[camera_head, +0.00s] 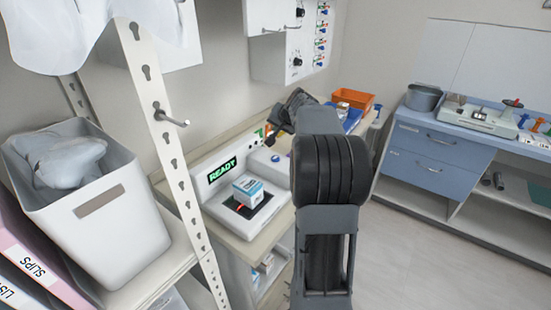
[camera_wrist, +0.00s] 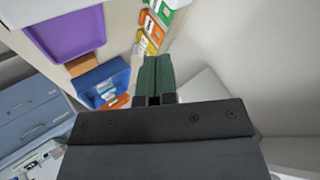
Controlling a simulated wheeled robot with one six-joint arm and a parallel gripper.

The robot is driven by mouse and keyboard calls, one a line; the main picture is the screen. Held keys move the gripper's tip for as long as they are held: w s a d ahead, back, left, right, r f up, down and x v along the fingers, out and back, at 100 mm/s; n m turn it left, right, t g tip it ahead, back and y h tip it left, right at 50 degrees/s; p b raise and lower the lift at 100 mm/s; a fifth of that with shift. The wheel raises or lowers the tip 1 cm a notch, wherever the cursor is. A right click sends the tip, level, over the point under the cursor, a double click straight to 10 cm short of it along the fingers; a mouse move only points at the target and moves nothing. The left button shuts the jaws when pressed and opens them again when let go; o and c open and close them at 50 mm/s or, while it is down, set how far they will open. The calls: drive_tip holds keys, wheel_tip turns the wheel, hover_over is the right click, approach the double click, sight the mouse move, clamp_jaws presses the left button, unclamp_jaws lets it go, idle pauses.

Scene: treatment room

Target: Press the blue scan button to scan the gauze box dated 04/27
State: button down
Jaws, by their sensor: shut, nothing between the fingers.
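The scanner (camera_head: 209,205) is a white unit on the counter at centre left in the head view, with a lit green READY display (camera_head: 222,169). A small white and blue box (camera_head: 248,187), likely the gauze box, sits on its dark plate, where a red light shows. Its date is too small to read. The blue scan button (camera_head: 275,158) is a small round spot on the scanner's right part, uncovered. My gripper shows in the wrist view with its green fingers (camera_wrist: 154,77) shut and empty.
An orange bin (camera_head: 355,98) and a blue tray (camera_wrist: 103,82) stand farther along the counter. A white shelf post (camera_head: 165,140) and a grey bin (camera_head: 120,222) are at left. A blue drawer cabinet (camera_head: 435,150) is at right, with clear floor before it.

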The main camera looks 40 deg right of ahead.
drive_tip(key=shift+f, duration=0.15)
drive_tip(key=b, duration=0.5)
hover_over(277, 157)
wheel_tip(277, 157, down, 7)
drive_tip(key=shift+s, duration=0.1)
drive_tip(key=shift+f+b, duration=0.8)
drive_tip(key=shift+b, duration=0.15)
drive_tip(key=shift+f, duration=0.15)
idle(1.0)
drive_tip(key=shift+f+b, duration=0.25)
drive_tip(key=shift+b, duration=0.25)
drive_tip(key=shift+f+b, duration=0.4)
drive_tip(key=shift+b, duration=0.05)
idle(0.5)
drive_tip(key=shift+r, duration=0.1)
drive_tip(key=shift+r+p, duration=0.6)
drive_tip(key=shift+r, duration=0.15)
